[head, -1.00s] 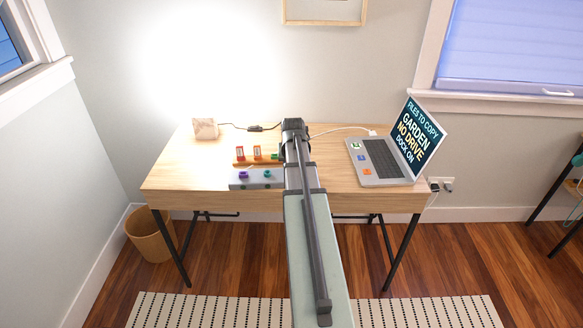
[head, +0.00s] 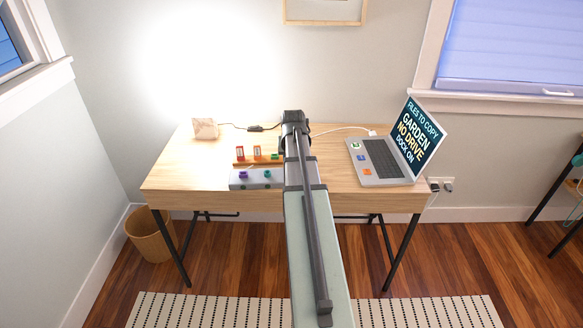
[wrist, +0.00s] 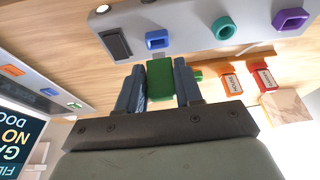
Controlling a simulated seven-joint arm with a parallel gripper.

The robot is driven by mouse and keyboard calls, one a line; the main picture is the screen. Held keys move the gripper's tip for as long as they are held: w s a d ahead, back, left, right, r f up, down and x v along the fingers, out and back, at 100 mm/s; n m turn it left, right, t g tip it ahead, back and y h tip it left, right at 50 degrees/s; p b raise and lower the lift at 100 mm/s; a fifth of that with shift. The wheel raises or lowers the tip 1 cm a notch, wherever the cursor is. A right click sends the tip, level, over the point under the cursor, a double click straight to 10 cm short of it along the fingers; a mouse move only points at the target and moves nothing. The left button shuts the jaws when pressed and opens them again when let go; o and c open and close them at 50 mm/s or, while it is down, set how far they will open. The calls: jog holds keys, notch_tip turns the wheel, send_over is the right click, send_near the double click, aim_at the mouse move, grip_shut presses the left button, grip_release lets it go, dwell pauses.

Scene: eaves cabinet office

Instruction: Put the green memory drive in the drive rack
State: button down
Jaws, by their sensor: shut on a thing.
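My gripper (wrist: 160,84) is shut on the green memory drive (wrist: 160,78), a green block between its two blue fingers in the wrist view. In the head view my arm hides the fingers and the held drive. The wooden drive rack (head: 246,163) lies on the desk, left of my arm. Two red-orange drives with white labels stand along it; they also show in the wrist view, right of my gripper (wrist: 231,83). A small green piece (head: 274,156) shows near the rack's right end; I cannot tell what it belongs to.
A grey block (head: 237,183) with purple and teal ring-shaped pieces sits in front of the rack; a blue ring (wrist: 157,40) also shows on it. A laptop (head: 380,160) stands open at the right. A pale wooden block (head: 205,129) stands at the back left.

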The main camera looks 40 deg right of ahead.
jog(key=shift+r, duration=0.45)
jog(key=shift+r, duration=2.4)
jog(key=shift+w+a, duration=0.1)
jog(key=w+d+f, duration=0.1)
jog(key=w+d, duration=0.1)
jog(key=w, duration=0.4)
jog(key=w+d+f, duration=0.1)
jog(key=w, duration=0.6)
jog(key=shift+w+d, duration=0.15)
jog(key=shift+d, duration=0.2)
jog(key=shift+f, duration=0.15)
